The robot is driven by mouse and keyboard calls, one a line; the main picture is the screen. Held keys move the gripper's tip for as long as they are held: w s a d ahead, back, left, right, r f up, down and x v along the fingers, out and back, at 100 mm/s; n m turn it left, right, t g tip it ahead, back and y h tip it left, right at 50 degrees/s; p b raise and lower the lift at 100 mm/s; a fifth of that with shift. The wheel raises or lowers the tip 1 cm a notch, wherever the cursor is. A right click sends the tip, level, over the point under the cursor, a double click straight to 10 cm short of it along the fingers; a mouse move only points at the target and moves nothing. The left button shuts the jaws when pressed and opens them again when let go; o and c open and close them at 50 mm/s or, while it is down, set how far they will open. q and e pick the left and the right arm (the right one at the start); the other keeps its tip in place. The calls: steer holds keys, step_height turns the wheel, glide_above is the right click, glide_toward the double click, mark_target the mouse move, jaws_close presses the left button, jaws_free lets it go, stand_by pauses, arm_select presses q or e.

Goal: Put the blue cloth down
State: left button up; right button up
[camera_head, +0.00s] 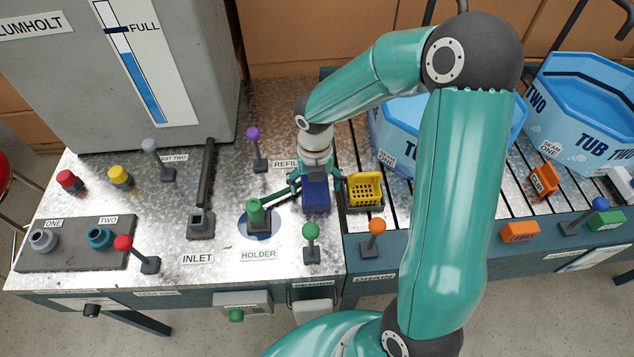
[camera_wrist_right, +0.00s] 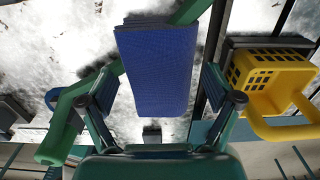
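The blue cloth (camera_head: 316,194) is a small folded block below my right gripper (camera_head: 316,178), beside the green tool in the holder. In the right wrist view the cloth (camera_wrist_right: 158,70) fills most of the space between the two fingers of the right gripper (camera_wrist_right: 162,85). The left fingertip looks close to its edge and a thin gap seems to show at the right. I cannot tell whether the fingers press on it, or whether it touches the table. My left gripper is not in view.
The green tool (camera_head: 256,211) stands close on the left in the holder. A yellow basket (camera_head: 365,189) stands close on the right. A green knob lever (camera_head: 311,232) is in front and a purple knob lever (camera_head: 254,135) behind. Blue tubs (camera_head: 590,85) stand at right.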

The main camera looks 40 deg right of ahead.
mark_target(315, 184)
step_height(315, 184, up, 12)
steer(key=p, duration=0.1)
steer(key=shift+r, duration=0.15)
stand_by(0.6)
stand_by(0.4)
